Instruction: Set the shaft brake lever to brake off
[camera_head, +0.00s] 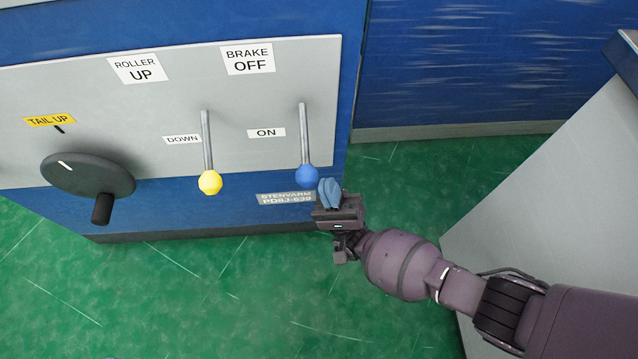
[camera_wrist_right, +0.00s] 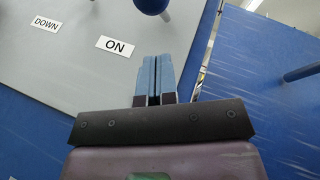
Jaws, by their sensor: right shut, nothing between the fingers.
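The brake lever (camera_head: 303,140) is a grey rod with a blue knob (camera_head: 307,174) on the grey control panel. It hangs down, its knob below the ON label (camera_head: 266,132); the BRAKE OFF label (camera_head: 247,58) is above. My right gripper (camera_head: 329,192) is shut and empty, just right of and below the blue knob in the head view. In the right wrist view the blue fingers (camera_wrist_right: 154,80) are together, and the blue knob (camera_wrist_right: 152,4) shows at the top edge, apart from the fingertips. My left gripper is not in view.
A second lever with a yellow knob (camera_head: 210,182) stands left, by the DOWN label (camera_head: 182,139). A black crank wheel (camera_head: 88,175) is further left. A grey slanted surface (camera_head: 560,190) stands at the right. Green floor (camera_head: 400,165) lies open between.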

